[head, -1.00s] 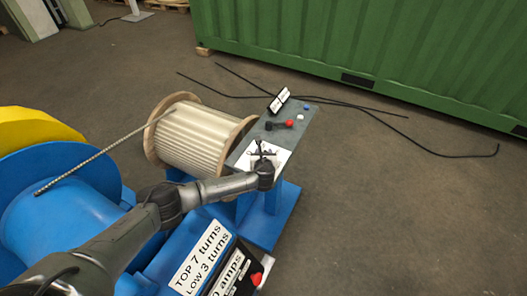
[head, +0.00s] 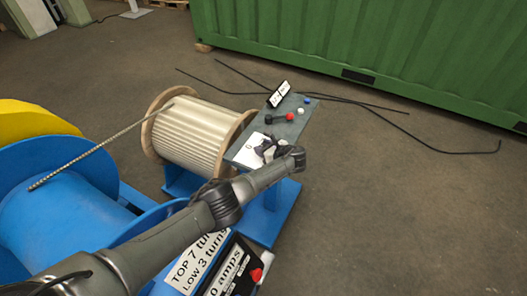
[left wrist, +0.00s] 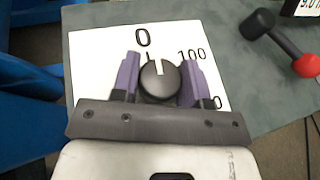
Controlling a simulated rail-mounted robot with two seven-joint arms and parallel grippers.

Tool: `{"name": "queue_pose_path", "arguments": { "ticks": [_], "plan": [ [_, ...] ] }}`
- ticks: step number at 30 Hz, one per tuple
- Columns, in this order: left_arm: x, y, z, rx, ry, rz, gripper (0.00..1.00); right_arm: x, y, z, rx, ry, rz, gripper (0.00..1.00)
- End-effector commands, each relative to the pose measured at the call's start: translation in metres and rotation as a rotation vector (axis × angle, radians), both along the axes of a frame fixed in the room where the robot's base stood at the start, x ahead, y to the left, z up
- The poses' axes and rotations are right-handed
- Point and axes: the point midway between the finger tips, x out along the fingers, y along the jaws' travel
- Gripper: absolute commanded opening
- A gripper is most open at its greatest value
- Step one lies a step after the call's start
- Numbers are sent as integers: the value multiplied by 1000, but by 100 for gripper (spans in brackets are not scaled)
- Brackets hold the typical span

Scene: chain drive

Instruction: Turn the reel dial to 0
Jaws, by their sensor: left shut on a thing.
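The reel dial (left wrist: 160,82) is a round black knob with a white pointer mark, on a white card (left wrist: 88,50) printed with 0 and 100. In the left wrist view the mark points up the picture, and the 0 (left wrist: 142,37) lies up and a little left of it. My left gripper (left wrist: 161,78) is shut on the dial, with one purple finger on each side. In the head view my left gripper (head: 266,150) is over the white card on the grey panel (head: 285,130) and mostly covers the dial. My right gripper is not in view.
A black lever with a red knob (head: 289,117) stands on the panel beyond the card, near a small display (head: 279,93). The wooden reel (head: 198,135) is left of the panel.

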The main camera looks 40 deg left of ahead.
Motion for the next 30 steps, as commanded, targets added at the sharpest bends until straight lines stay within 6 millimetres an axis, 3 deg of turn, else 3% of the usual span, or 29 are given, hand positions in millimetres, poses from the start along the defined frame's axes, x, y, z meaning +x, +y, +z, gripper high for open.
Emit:
{"name": "queue_pose_path", "arguments": {
  "ticks": [6, 21, 22, 30],
  "plan": [
    [1, 0, 0, 3, -1, 52, 17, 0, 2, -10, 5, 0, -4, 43],
    [0, 1, 1, 2, 0, 67, 17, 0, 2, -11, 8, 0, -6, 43],
    [0, 1, 1, 2, 0, 67, 43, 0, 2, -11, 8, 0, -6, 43],
    [0, 1, 1, 1, -1, 66, 67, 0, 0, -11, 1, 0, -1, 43]
  ]
}}
